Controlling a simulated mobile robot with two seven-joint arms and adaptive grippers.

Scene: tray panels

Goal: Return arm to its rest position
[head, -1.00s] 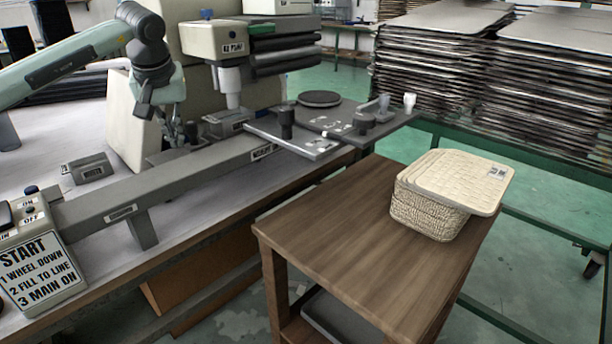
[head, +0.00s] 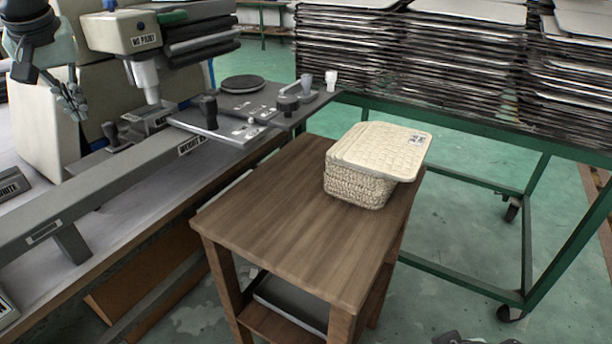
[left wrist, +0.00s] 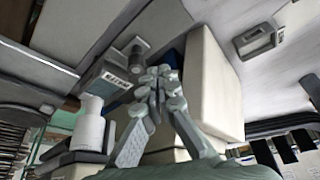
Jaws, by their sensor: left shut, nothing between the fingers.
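My left gripper (head: 75,108) is at the upper left of the head view, above the workbench (head: 140,208) and in front of a cream machine housing (head: 38,125). Its fingers are closed and hold nothing. In the left wrist view the gripper (left wrist: 157,85) shows with its fingertips together, the pale housing (left wrist: 213,85) right beside it in the picture. My right gripper does not show clearly in either view.
A woven basket with a lid (head: 352,182) stands on a wooden side table (head: 290,225). The machine with a nozzle (head: 147,80) stands right of my left gripper. Stacked trays (head: 465,60) sit on a green wheeled rack (head: 530,215) behind. Green floor lies open between.

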